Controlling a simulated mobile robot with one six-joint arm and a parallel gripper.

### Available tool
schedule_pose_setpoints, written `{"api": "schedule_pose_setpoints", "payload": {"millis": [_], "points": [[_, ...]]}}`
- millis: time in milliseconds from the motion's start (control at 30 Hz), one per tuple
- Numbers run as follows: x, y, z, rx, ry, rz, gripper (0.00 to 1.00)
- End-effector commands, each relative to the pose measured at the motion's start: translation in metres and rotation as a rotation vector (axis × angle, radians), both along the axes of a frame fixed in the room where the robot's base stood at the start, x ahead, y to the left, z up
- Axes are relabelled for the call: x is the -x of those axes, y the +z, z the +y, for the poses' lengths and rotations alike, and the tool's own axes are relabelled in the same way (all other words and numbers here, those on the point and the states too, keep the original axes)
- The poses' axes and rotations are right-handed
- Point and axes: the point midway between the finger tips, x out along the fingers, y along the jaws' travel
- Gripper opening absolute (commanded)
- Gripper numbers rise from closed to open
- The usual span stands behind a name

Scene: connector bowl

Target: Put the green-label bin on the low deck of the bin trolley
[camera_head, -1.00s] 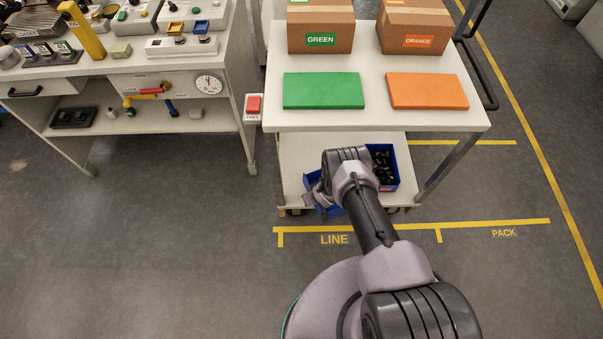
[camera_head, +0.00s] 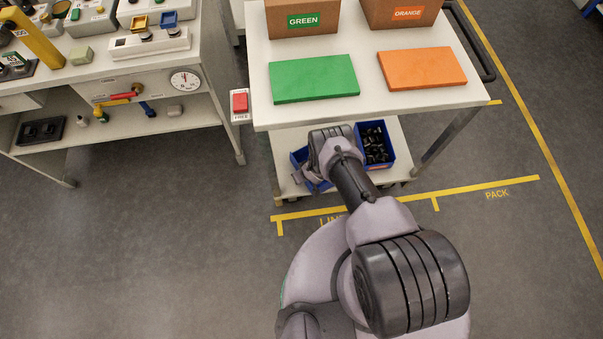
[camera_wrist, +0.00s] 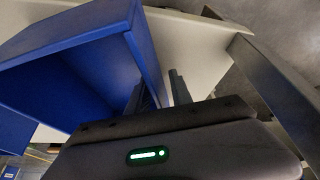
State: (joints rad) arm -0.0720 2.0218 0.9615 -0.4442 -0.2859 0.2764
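A blue bin (camera_head: 298,157) sits at the left of the low deck (camera_head: 283,180) of the bin trolley, mostly hidden behind my arm in the head view. In the wrist view the blue bin (camera_wrist: 80,70) is close, and the inside I can see is bare. No green label shows on it. My gripper (camera_wrist: 160,90) has one finger inside the bin and one outside, on either side of its wall. A narrow gap shows between the outer finger and the wall, so the gripper looks open. My gripper's fingertips are hidden in the head view.
Another blue bin (camera_head: 388,160) with black connectors stands on the deck just to the right. The trolley top (camera_head: 370,106) overhangs the deck and bears a green mat (camera_head: 313,79) and an orange mat (camera_head: 422,69). A trolley leg (camera_head: 447,140) stands at right. A workbench (camera_head: 190,119) is at left.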

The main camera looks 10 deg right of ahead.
Motion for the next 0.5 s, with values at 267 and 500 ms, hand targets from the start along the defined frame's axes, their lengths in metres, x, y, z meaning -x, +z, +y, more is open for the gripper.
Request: {"api": "schedule_pose_setpoints", "payload": {"millis": [267,500], "points": [[0.007,0.027,-0.003,0.0,-0.003,0.002,0.26],[0.028,0.086,-0.012,0.0,-0.002,0.001,0.26]]}}
